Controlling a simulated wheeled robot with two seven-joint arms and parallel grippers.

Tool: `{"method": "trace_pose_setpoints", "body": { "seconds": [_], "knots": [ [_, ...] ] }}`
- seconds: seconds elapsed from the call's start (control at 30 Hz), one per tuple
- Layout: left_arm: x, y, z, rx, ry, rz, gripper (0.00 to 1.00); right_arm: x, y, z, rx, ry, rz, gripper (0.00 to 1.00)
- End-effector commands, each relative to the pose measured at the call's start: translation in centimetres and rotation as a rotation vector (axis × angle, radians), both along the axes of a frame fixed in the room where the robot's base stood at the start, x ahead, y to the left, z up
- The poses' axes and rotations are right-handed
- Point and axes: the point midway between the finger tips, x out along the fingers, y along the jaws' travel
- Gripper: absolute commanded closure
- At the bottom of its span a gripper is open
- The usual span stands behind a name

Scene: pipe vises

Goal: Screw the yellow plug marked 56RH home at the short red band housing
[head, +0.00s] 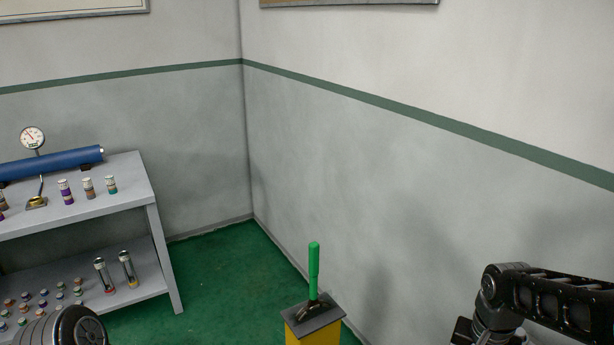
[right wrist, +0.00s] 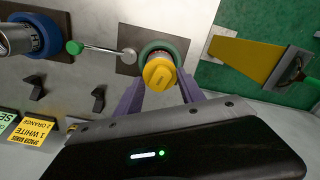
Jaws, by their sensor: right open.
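In the right wrist view a yellow plug (right wrist: 160,74) with a raised grip bar sits at a green ring (right wrist: 178,45) on a brown plate. Its marking is too small to read, and how deep it sits cannot be told. My right gripper (right wrist: 160,90) is open, its purple fingers on either side of the plug. My left gripper does not show.
A lever with a green knob (right wrist: 74,47) lies left of the plug, near a blue-ringed pipe end (right wrist: 40,37). A yellow pedestal (right wrist: 245,58) stands to the right. A grey shelf (head: 130,171) holds a blue pipe (head: 50,163), a gauge and several small banded parts. Green floor lies open between.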

Motion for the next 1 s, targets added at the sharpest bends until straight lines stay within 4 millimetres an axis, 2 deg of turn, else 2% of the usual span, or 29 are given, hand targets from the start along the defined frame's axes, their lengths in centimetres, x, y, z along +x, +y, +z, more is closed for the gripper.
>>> {"method": "trace_pose_setpoints", "body": {
  "seconds": [0.2,0.33,0.6,1.0],
  "knots": [
    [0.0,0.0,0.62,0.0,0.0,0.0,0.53,0.0,0.02,0.11,0.001,0.001,0.394,0.54],
    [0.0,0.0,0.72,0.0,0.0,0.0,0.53,0.03,0.03,0.05,0.0,0.0,0.526,0.54],
    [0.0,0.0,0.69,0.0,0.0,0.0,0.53,0.03,0.02,0.0,0.0,0.0,0.549,0.55],
    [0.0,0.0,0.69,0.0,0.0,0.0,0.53,0.03,0.02,0.0,0.0,0.0,0.546,0.88]
  ]
}}
